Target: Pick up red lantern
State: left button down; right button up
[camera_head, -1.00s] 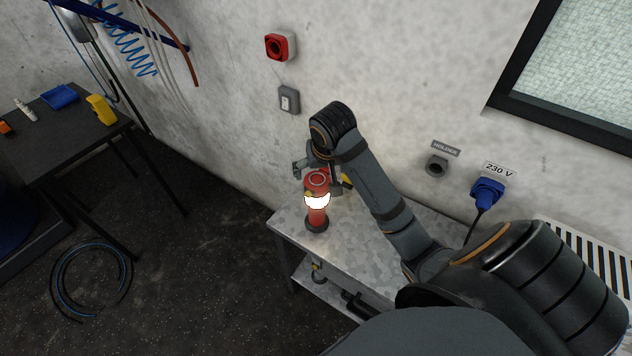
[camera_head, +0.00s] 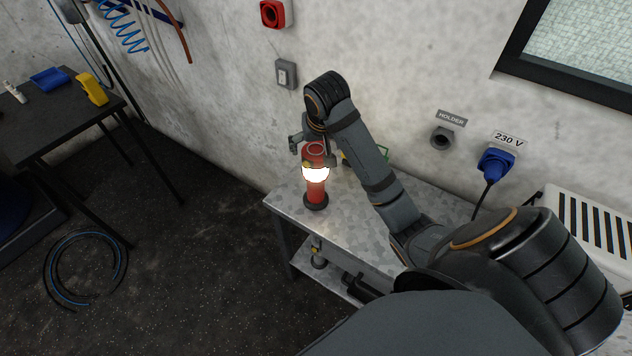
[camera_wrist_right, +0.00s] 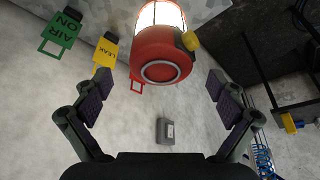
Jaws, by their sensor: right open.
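The red lantern (camera_head: 316,192) stands upright on the grey metal bench (camera_head: 350,225), near its left end. It has a glowing white band around its middle and a dark base. My right gripper (camera_head: 314,150) is at the lantern's top and partly hidden by my arm. In the right wrist view the lantern's red end cap (camera_wrist_right: 160,52) with a yellow knob lies ahead of and between the open fingers of my right gripper (camera_wrist_right: 158,85). A gap shows on both sides. My left gripper is not in view.
Green (camera_wrist_right: 62,32) and yellow (camera_wrist_right: 105,50) tags lie beside the lantern in the wrist view. The wall behind carries a grey switch (camera_head: 286,74), a holder (camera_head: 441,138) and a blue plug (camera_head: 495,165).

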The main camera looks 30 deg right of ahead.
aim_at(316, 150)
jog(key=x, duration=0.3)
jog(key=shift+w+f+p, duration=0.1)
jog(key=shift+w+p, duration=0.05)
jog(key=shift+p, duration=0.15)
jog(key=shift+w+f, duration=0.2)
jog(key=shift+s+r, duration=0.1)
jog(key=shift+s, duration=0.1)
jog(key=shift+c, duration=0.4)
jog(key=c, duration=1)
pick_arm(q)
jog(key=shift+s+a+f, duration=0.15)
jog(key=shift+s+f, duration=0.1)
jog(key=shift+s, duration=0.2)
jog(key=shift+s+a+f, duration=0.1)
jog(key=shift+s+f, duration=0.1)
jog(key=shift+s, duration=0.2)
pick_arm(e)
jog(key=c, duration=0.8)
jog(key=shift+w+r, duration=0.1)
jog(key=shift+c, duration=0.2)
